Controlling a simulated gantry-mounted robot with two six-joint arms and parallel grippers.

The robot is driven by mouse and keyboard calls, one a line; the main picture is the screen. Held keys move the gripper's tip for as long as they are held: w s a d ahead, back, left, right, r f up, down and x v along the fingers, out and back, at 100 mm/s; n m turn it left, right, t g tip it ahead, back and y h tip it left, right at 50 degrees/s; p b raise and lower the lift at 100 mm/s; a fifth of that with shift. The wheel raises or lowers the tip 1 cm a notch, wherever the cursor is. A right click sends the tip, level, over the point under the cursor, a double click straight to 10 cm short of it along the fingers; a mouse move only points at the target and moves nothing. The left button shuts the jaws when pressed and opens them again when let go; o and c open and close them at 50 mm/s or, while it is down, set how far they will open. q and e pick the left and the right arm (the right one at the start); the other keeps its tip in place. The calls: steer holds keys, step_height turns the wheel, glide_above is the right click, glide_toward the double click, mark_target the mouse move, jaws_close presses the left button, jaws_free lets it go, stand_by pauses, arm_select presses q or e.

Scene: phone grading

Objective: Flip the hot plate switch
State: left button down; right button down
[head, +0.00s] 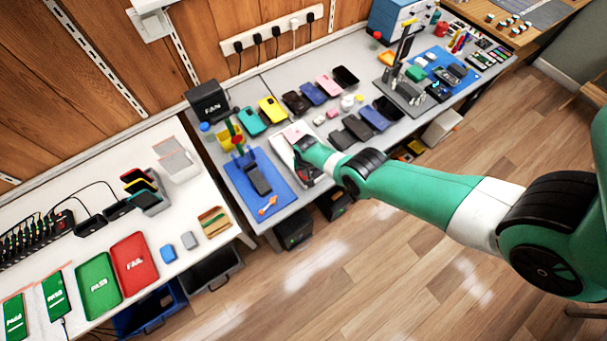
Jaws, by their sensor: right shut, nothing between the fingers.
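The hot plate (281,147) appears to be the pale, low device on the grey bench, just right of the blue mat. A pink patch shows at its far end. My right arm comes in from the right and its gripper (303,153) is over the hot plate, covering much of it. The gripper is shut with nothing held. The switch is hidden or too small to make out, and I cannot tell whether the gripper touches it. My left gripper is not in view.
A blue mat (243,182) with a dark phone (258,178) and an orange tool (268,206) lies left of the hot plate. Several phones lie to its right and behind. A dark FAN box (208,102) stands behind. A white table (185,242) holds green PASS and red FAIL trays.

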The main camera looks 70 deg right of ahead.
mark_target(305, 178)
steer(key=shift+f+b, duration=0.95)
stand_by(0.6)
steer(key=shift+r, duration=0.1)
step_height(305, 178, up, 7)
steer(key=p, duration=0.7)
steer(key=shift+a, duration=0.1)
stand_by(0.3)
